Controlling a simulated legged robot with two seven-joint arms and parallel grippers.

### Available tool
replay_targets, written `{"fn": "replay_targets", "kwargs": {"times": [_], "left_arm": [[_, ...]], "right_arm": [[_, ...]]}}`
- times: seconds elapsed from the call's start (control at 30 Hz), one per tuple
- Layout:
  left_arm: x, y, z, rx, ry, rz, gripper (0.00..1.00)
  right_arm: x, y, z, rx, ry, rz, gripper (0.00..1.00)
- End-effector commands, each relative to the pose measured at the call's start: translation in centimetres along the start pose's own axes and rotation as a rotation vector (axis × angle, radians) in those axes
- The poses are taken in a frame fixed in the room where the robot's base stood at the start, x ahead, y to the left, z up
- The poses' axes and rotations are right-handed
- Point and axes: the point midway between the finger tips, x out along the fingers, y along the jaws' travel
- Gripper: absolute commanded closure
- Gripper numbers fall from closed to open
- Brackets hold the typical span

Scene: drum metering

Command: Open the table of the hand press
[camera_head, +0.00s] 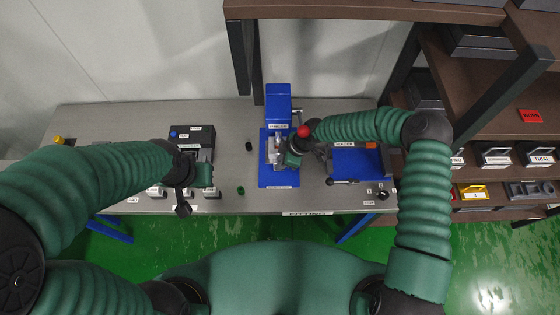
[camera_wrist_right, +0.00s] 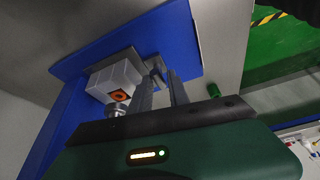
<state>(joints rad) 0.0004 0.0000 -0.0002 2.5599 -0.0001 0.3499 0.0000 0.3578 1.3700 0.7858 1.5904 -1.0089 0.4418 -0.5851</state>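The hand press stands mid-bench, with a blue upper body (camera_head: 278,103) and a blue base plate (camera_head: 279,180). A grey metal part (camera_head: 271,153), perhaps its table, sits on the base. A red ball knob (camera_head: 304,131) shows beside my right wrist. My right gripper (camera_head: 283,156) is at the right side of the grey part. In the right wrist view, its two fingers (camera_wrist_right: 162,92) are apart, close to a light grey block (camera_wrist_right: 115,76) with an orange-marked face, above the blue plate (camera_wrist_right: 180,35). Contact is unclear. My left gripper (camera_head: 184,207) is over the bench's front left; its fingers are unclear.
A black device (camera_head: 192,133) is behind my left gripper. Shelves (camera_head: 480,85) rise at the right. Small dark and green parts lie between the black device and press.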

Motion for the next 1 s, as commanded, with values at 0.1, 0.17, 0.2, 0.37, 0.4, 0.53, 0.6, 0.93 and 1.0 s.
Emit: {"fn": "replay_targets", "kwargs": {"times": [0.1, 0.17, 0.2, 0.37, 0.4, 0.53, 0.6, 0.93, 1.0], "left_arm": [[-0.5, 0.0, -0.1, 0.001, 0.000, 0.000, 1.00], [-0.5, 0.0, -0.1, 0.001, 0.000, 0.000, 1.00], [-0.5, 0.0, -0.1, 0.001, 0.000, 0.000, 1.00], [-0.4, 0.0, -0.1, 0.001, 0.000, 0.000, 1.00], [-0.4, 0.0, -0.1, 0.001, 0.000, 0.000, 1.00], [-0.4, 0.0, -0.1, 0.000, 0.000, 0.000, 1.00], [-0.4, 0.0, -0.1, 0.000, 0.000, 0.000, 1.00], [-0.5, 0.0, -0.1, 0.001, 0.000, 0.000, 1.00], [-0.5, 0.0, -0.1, 0.001, 0.000, 0.000, 1.00]], "right_arm": [[1.3, 0.0, 0.0, 0.002, 0.000, -0.001, 0.78], [1.6, 0.1, 0.1, 0.002, -0.001, 0.001, 0.78], [1.7, 0.1, 0.1, 0.002, -0.001, 0.002, 0.78], [1.6, 0.0, 0.2, 0.003, -0.002, 0.002, 0.78], [1.6, 0.0, 0.2, 0.003, -0.002, 0.002, 0.82], [1.6, 0.1, 0.2, 0.004, -0.002, 0.003, 0.99], [1.6, 0.1, 0.2, 0.004, -0.002, 0.003, 1.00], [1.5, 0.2, 0.1, 0.005, 0.001, 0.005, 1.00], [1.5, 0.2, 0.1, 0.006, 0.001, 0.006, 1.00]]}}
